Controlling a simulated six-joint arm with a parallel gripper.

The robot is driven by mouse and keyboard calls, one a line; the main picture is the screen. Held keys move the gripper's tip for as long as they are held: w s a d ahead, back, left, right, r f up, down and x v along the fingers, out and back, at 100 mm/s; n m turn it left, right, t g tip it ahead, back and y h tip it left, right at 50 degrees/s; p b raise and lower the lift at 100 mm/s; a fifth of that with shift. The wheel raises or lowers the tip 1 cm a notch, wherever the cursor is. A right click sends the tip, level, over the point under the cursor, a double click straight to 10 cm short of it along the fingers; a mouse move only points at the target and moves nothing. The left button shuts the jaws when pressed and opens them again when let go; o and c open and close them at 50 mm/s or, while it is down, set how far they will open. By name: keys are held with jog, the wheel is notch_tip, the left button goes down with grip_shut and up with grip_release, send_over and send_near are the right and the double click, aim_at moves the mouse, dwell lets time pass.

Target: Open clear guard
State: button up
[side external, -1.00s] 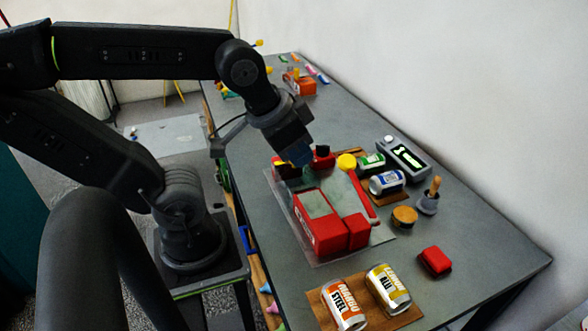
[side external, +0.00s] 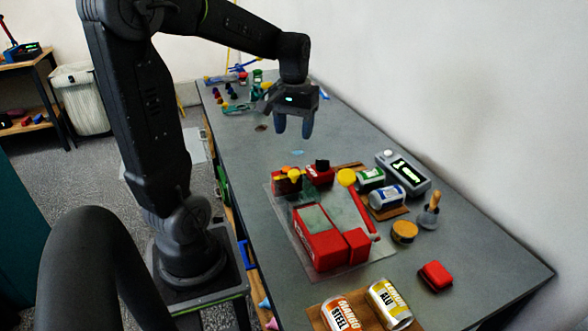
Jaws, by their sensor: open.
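A red device (side external: 322,248) stands on the grey table, with a pale greenish, see-through panel (side external: 315,218) at its top. A clear sheet (side external: 283,221) shows around the device; I cannot tell which clear part is the guard or whether it is open. A red bar (side external: 361,207) runs along the device's right side. My gripper (side external: 294,126) is above the table, behind and above the device. Its two dark fingers point down, apart and empty, touching nothing.
Red blocks (side external: 320,172) and a yellow knob (side external: 346,177) are behind the device. Cans (side external: 386,197), a grey meter (side external: 403,172), a wooden-handled tool (side external: 430,211) and a red block (side external: 435,275) are to the right. More cans (side external: 389,303) are in front.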

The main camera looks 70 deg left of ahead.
aim_at(294, 172)
notch_tip(294, 172, down, 12)
jog(key=shift+r, duration=0.25)
grip_shut()
dwell(0.6)
